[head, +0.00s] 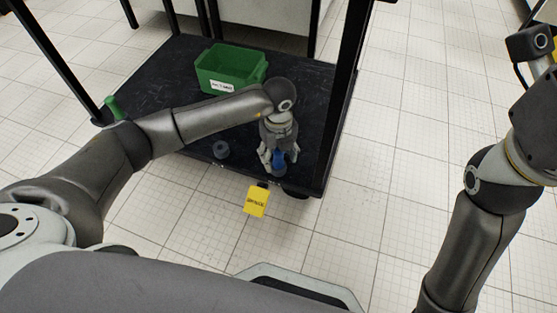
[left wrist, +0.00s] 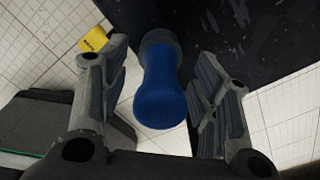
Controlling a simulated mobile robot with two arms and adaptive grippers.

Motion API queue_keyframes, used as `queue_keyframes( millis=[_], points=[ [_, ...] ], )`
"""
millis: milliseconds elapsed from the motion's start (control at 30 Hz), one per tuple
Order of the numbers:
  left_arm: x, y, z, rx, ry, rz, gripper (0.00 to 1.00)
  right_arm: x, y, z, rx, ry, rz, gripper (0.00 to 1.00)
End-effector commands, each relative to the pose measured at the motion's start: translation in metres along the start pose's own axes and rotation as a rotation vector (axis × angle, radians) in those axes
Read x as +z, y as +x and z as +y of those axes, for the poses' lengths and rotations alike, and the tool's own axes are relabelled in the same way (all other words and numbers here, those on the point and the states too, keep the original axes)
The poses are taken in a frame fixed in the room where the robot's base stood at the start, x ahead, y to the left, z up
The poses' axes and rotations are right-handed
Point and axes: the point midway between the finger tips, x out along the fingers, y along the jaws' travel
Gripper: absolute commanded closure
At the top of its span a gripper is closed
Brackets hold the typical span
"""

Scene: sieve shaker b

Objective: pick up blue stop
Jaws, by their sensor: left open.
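The blue stop (head: 279,158) stands near the front edge of the black cart shelf (head: 185,75). In the left wrist view the blue stop (left wrist: 160,98) shows as a blue rounded body with a dark grey end. My left gripper (head: 272,160) is at the blue stop. In the left wrist view its two fingers (left wrist: 165,100) are open, one on each side of the stop, with gaps visible between fingers and stop. The stop's far end is partly hidden by its own body. My right gripper is out of view; only its arm shows at the right.
A green bin (head: 230,70) stands at the back of the shelf. Black cart posts (head: 345,75) rise at the sides.

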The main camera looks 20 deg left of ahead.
Motion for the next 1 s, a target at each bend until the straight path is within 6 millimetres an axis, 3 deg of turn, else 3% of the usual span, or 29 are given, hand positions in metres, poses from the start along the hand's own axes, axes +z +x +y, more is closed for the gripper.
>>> queue_keyframes(
  millis=[267, 700, 1000],
  points=[
    [0.0, 0.0024, -0.0002, -0.001, 0.0, 0.0, 0.44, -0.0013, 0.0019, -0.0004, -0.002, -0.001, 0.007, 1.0],
    [0.0, 0.0021, -0.0002, -0.001, 0.0, 0.0, 0.95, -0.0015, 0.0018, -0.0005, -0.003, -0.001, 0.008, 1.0],
    [0.0002, -0.0018, -0.0003, -0.001, 0.0, -0.001, 0.95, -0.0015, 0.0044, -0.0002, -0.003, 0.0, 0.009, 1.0]
  ],
)
